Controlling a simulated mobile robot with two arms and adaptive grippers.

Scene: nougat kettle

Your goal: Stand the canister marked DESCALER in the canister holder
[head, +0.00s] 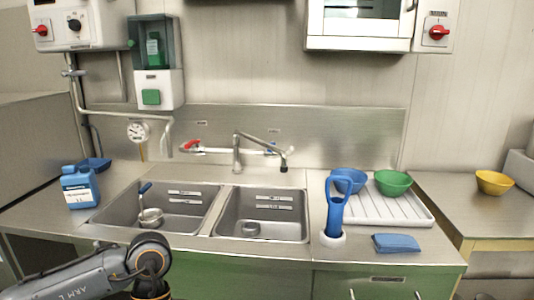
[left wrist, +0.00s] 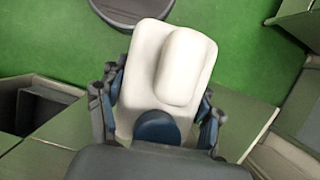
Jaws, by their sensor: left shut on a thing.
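My left gripper (left wrist: 160,108) is shut on a white canister (left wrist: 144,72) in the left wrist view, one finger on each side. The canister has a raised rounded ridge on the face toward the camera and a dark blue part near the palm. No label shows on it, so I cannot tell its marking. In the head view only my left arm shows at the lower left; its gripper is out of frame. A blue canister (head: 80,187) with a white label stands on the counter left of the sink; its print is too small to read. I cannot make out a canister holder.
A blue scoop (head: 95,164) lies behind the blue canister.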

